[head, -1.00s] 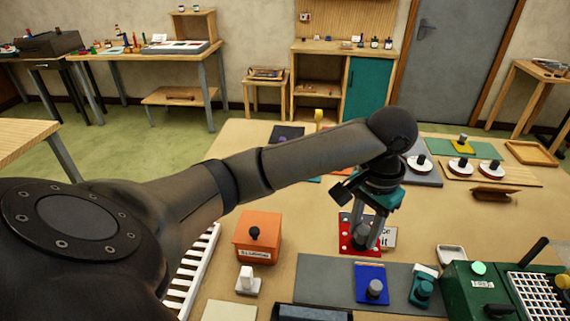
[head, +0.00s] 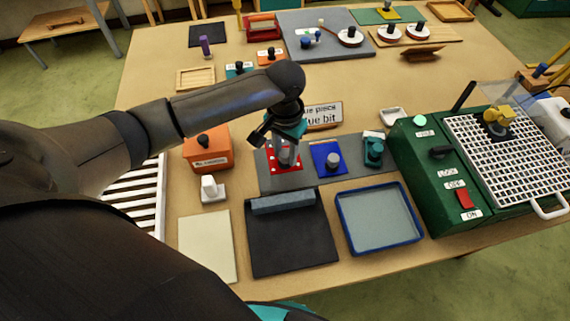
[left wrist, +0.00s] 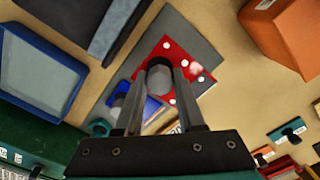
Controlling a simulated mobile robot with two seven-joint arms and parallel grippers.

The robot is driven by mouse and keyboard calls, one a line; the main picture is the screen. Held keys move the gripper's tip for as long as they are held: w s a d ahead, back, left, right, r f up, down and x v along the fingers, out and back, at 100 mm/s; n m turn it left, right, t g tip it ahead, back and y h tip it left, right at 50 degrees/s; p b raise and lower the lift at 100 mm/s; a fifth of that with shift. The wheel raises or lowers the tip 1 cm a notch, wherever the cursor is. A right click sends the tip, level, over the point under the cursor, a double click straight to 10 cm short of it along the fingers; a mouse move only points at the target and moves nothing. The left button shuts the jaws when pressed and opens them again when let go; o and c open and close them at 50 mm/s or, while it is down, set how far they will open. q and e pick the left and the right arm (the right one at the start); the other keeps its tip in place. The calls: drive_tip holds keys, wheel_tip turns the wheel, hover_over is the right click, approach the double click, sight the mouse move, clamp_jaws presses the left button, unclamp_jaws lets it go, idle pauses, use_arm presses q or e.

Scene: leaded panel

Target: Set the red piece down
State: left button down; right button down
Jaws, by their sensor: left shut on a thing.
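The red piece (head: 271,163) is a flat red plate with white dots and a grey knob. My left gripper (head: 288,162) is shut on this knob. In the left wrist view the knob sits between the fingertips (left wrist: 160,82), and the red plate (left wrist: 186,62) lies over the grey mat (left wrist: 205,40). I cannot tell whether the plate touches the mat. The blue piece (head: 321,150), with its own grey knob, is just to the right on the mat (head: 265,181). My right gripper is not in view.
A teal-knobbed item (head: 373,150) stands at the mat's right end. An orange box (head: 208,155) is to the left. A black board (head: 290,240) and a blue-rimmed tray (head: 342,222) lie in front. A green machine (head: 430,195) is at right. A sign (head: 324,115) stands behind.

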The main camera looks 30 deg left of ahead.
sight(285, 165)
use_arm(q)
wheel_tip(285, 165, down, 5)
drive_tip(key=shift+b, duration=0.35)
drive_tip(key=shift+f, duration=0.1)
drive_tip(key=shift+f, duration=0.15)
drive_tip(key=c, duration=0.5)
unclamp_jaws()
wheel_tip(285, 165, up, 12)
drive_tip(key=shift+r+p, duration=0.15)
drive_tip(key=shift+p, duration=0.7)
